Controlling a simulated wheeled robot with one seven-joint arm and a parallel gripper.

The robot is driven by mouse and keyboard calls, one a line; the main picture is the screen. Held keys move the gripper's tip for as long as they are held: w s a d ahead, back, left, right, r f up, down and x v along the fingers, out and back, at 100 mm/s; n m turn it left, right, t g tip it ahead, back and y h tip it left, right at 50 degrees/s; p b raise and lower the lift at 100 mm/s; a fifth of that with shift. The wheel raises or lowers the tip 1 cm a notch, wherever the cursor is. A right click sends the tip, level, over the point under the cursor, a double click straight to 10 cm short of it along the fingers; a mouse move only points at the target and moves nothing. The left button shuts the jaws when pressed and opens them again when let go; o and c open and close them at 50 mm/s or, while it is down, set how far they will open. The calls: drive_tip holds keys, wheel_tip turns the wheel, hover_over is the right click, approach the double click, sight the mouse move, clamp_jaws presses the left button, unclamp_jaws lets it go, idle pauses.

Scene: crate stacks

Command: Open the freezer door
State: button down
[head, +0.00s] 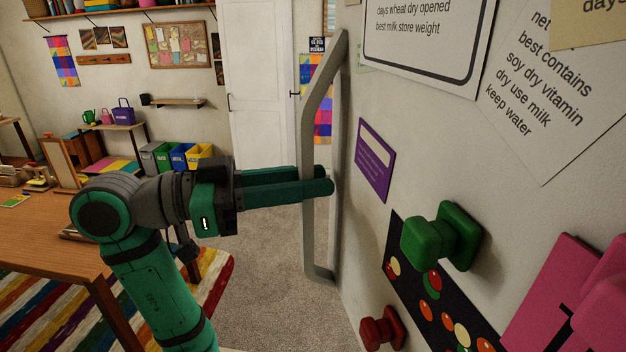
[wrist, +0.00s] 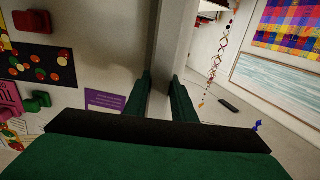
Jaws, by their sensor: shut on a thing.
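The freezer door (head: 365,235) fills the right of the head view as a pale panel covered with papers and magnets. Its long grey vertical handle (head: 309,130) stands out from the door's left side. My gripper (head: 325,187) reaches in from the left, its green fingers shut on the handle around mid-height. In the wrist view the handle (wrist: 166,45) runs down between the two fingertips (wrist: 161,92). The door's edge and any gap behind it are hidden, so I cannot tell whether it stands ajar.
A green magnet (head: 440,237), a red magnet (head: 383,328) and a purple card (head: 375,160) are on the door near the handle. A wooden table (head: 50,235) stands at the left. Carpeted floor (head: 255,265) lies open below my gripper. Colored bins (head: 180,156) stand by the far wall.

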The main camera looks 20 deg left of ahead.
drive_tip(key=shift+w+d, duration=0.1)
drive_tip(key=c, duration=1.5)
unclamp_jaws()
drive_tip(key=v, duration=1)
drive_tip(key=shift+s+a, duration=0.2)
drive_tip(key=shift+a, duration=0.15)
drive_tip(key=shift+w+f, duration=0.1)
drive_tip(key=shift+w, duration=0.05)
